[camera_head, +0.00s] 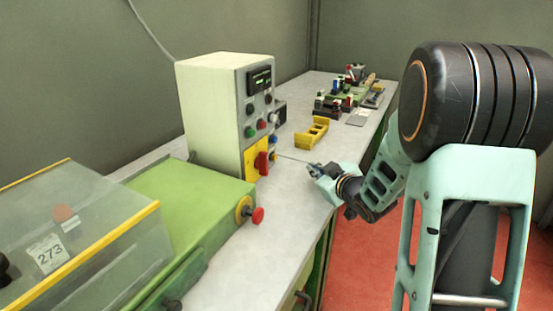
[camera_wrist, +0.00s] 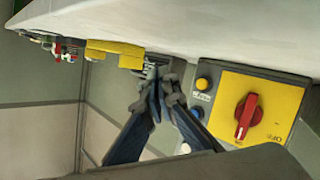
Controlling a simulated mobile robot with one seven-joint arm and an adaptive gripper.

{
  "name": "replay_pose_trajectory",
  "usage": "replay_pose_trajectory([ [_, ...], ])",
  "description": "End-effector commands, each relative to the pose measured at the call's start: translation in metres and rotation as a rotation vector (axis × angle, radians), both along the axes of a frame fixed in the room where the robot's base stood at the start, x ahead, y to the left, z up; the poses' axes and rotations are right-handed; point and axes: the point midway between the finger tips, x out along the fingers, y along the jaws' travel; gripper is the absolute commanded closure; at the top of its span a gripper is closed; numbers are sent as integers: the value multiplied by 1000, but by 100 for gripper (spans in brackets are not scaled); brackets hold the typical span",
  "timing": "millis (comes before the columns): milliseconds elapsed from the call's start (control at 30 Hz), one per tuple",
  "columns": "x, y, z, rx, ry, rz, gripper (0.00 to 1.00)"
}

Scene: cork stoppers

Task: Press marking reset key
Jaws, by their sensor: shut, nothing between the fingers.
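The pale control cabinet (camera_head: 215,105) stands on the bench with keys on its front panel. A yellow plate (camera_wrist: 270,95) carries a red rotary switch (camera_wrist: 247,115). Beside the plate in the wrist view are a yellow-orange key (camera_wrist: 202,83), a blue key (camera_wrist: 197,112) and a pale key (camera_wrist: 185,148) partly behind my finger. No label reading marking reset is legible, so I cannot tell which key it is. My gripper (camera_wrist: 158,78) is shut and empty. In the head view my gripper (camera_head: 313,169) is right of the panel, apart from it, above the bench.
A green machine with a clear guard (camera_head: 75,235) and a red knob (camera_head: 258,215) stands at front left. A yellow bracket (camera_head: 311,132) and several small fixtures (camera_head: 345,98) lie farther back. Bare bench top (camera_head: 285,190) lies below my gripper.

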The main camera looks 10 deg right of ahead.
Motion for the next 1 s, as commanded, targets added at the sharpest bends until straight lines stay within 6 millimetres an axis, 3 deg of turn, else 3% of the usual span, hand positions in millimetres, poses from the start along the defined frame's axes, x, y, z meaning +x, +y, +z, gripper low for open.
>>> replay_pose_trajectory([
  [600, 42, 62, -2, -1, -2, 2, 100],
  [1000, 48, 72, 0, 0, 0, 0, 100],
])
